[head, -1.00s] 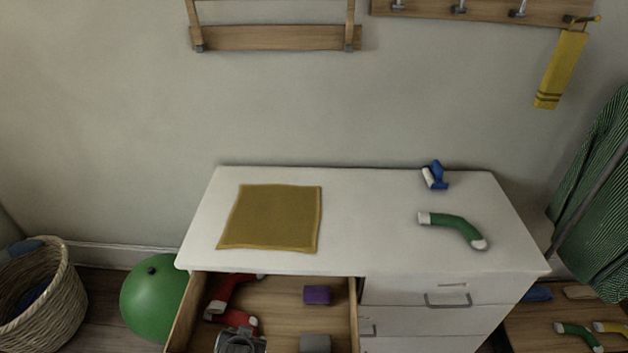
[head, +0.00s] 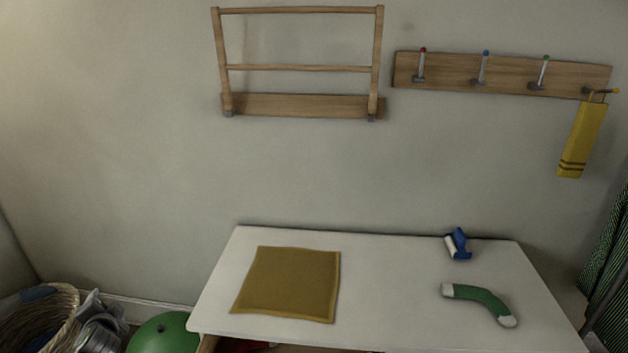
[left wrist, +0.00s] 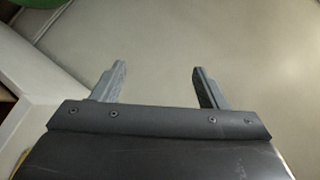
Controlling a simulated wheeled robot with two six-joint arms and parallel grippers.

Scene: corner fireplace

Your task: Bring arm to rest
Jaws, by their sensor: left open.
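My left gripper (head: 100,322) shows at the lower left of the head view, between the wicker basket and the green ball. In the left wrist view its two fingers (left wrist: 160,75) stand wide apart with nothing between them. A plain pale surface lies beyond the fingers. My right gripper is in neither view.
A white dresser (head: 390,280) carries a mustard cloth (head: 290,283), a green sock-like item (head: 482,300) and a small blue item (head: 459,244). The wicker basket (head: 62,310) and green ball (head: 165,335) are at lower left. A wooden rack (head: 300,105) and hook board (head: 505,83) hang on the wall.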

